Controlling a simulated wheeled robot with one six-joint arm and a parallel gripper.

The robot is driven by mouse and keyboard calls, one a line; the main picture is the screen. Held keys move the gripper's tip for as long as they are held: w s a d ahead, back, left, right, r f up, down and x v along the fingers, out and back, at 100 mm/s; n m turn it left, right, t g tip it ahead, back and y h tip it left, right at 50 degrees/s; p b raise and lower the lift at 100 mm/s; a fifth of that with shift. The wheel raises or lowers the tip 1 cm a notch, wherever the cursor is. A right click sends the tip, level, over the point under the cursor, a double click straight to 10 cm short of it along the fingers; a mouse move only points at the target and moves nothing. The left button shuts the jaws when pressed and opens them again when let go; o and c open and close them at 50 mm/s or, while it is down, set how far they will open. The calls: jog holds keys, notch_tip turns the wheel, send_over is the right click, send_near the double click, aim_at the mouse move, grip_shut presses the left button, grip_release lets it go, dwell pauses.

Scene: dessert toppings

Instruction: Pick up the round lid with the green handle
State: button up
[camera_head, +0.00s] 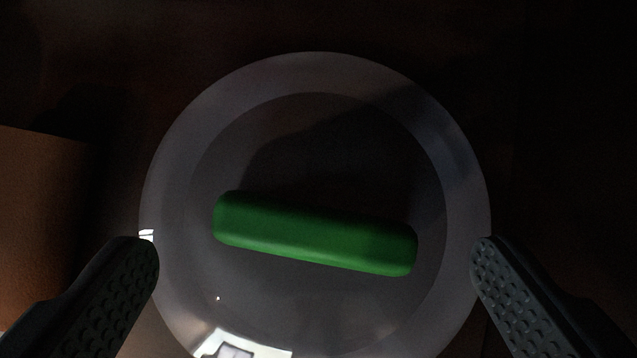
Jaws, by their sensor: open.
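The round lid (420,130) is translucent grey and fills the middle of the view, its lower edge cut off by the frame. Its green handle (315,234) is a thick rounded bar, lying nearly crosswise and tilted slightly down to the right. My gripper (315,255) is open, with one textured finger at the lower left and one at the lower right. The fingertips are wide apart, one on each side of the lid, with the handle between them in the picture. Neither finger touches the handle. I cannot tell how far above the lid the fingers are.
A brown block-like object (40,215) stands at the left edge, close to the left finger. The dark surface (560,130) around the lid looks clear at the top and right, though it is very dim. Bright reflections show on the lid's lower left.

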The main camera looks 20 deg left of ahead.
jog(key=shift+x, duration=1.2)
jog(key=c, duration=1.1)
jog(key=shift+r, duration=0.15)
jog(key=shift+r, duration=1.65)
jog(key=shift+s, duration=0.1)
jog(key=shift+s+d, duration=0.1)
jog(key=shift+s, duration=0.35)
